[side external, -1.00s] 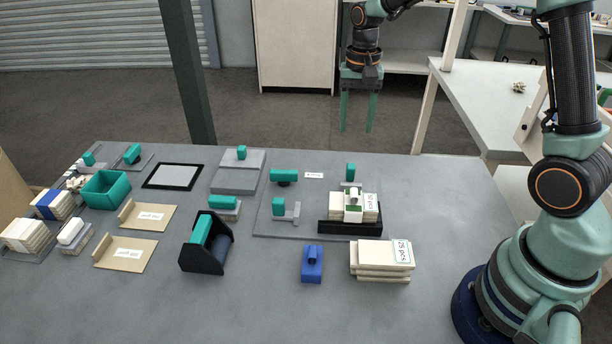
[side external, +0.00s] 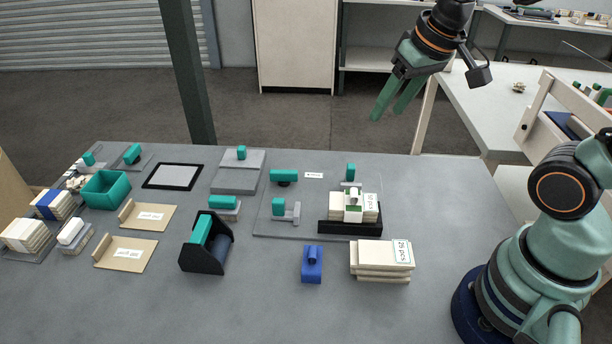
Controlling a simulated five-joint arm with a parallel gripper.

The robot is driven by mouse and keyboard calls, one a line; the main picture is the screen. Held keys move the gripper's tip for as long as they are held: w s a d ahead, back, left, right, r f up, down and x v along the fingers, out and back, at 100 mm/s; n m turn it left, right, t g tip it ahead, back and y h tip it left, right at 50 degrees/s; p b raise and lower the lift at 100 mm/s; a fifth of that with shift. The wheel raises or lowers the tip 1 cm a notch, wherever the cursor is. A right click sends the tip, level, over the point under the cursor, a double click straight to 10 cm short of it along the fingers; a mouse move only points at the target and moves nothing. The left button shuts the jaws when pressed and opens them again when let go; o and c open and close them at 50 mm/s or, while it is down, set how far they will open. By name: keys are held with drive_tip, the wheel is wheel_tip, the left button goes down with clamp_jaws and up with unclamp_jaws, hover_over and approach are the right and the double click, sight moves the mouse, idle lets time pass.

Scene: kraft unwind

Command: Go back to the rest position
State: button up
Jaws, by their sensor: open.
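My gripper (side external: 390,115) is in the upper right of the side view, raised well above the table (side external: 450,300). Its two green fingers point down and to the left, apart from each other, with nothing between them. It touches nothing. Part of my arm above it runs out of the top of the picture.
A white stack (side external: 382,260) labelled 25 pcs and a blue block (side external: 312,265) stand near the front. A black tray (side external: 350,228) holds another stack. A black holder (side external: 206,250), a teal bin (side external: 106,190) and cardboard pieces (side external: 125,253) lie left.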

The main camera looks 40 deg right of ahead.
drive_tip(key=shift+s+a+n+t, duration=0.25)
drive_tip(key=shift+s+n, duration=0.15)
drive_tip(key=shift+s, duration=0.25)
drive_tip(key=shift+s+a+n+t, duration=0.15)
drive_tip(key=shift+s+n+t, duration=0.2)
drive_tip(key=shift+s, duration=0.3)
idle(0.5)
